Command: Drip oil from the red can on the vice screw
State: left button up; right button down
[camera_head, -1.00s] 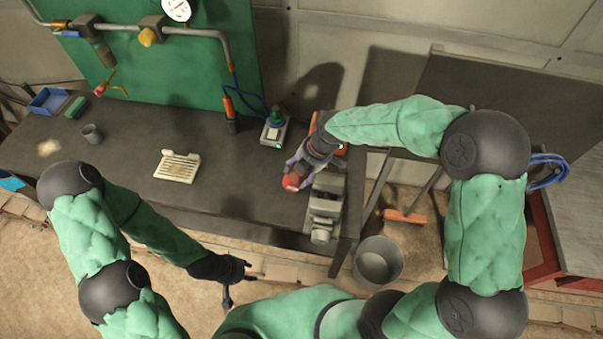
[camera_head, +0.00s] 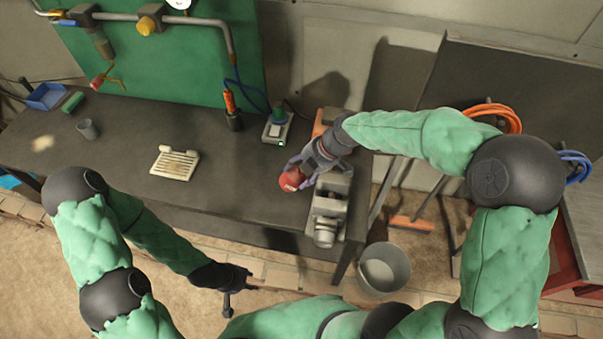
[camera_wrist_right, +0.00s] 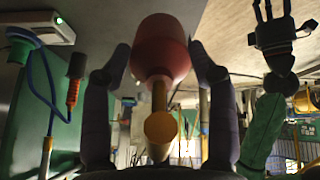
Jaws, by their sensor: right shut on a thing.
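The red can (camera_head: 291,181) is held above the bench, just left of the vice in the head view. My right gripper (camera_head: 300,170) is shut on it. In the right wrist view the red can (camera_wrist_right: 162,45) sits between the two fingers, with a brass-coloured part below it. The grey vice (camera_head: 331,200) stands at the bench's right end. Its screw end (camera_head: 325,232) faces the front edge; screw detail is too small to tell. The can is apart from that end. My left gripper (camera_head: 240,289) is open and empty in front of the bench.
A green-topped device (camera_head: 277,125) and an orange-handled tool (camera_head: 232,112) stand at the back of the bench (camera_head: 235,190). A pale slotted tray (camera_head: 175,163) lies left of centre. A bucket (camera_head: 384,268) stands on the floor right of the bench.

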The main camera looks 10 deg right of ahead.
jog(key=shift+w+a+f+t+y+b, duration=0.15)
jog(key=shift+f+t+y+b, duration=0.5)
jog(key=shift+b, duration=2.6)
jog(key=shift+w+a+f+t+y+b, duration=0.15)
jog(key=shift+f+y+b, duration=0.95)
jog(key=shift+b, duration=2.15)
jog(key=shift+s+f+b, duration=0.1)
jog(key=shift+f+b, duration=0.2)
jog(key=shift+f, duration=0.05)
jog(key=shift+f+b, duration=0.8)
jog(key=shift+f, duration=0.1)
jog(key=r+t+y+b, duration=0.1)
jog(key=y+b, duration=0.1)
jog(key=b, duration=0.8)
jog(key=shift+r, duration=0.25)
jog(key=shift+r+t+y, duration=0.25)
jog(key=shift+r+t, duration=0.05)
jog(key=shift+r, duration=0.1)
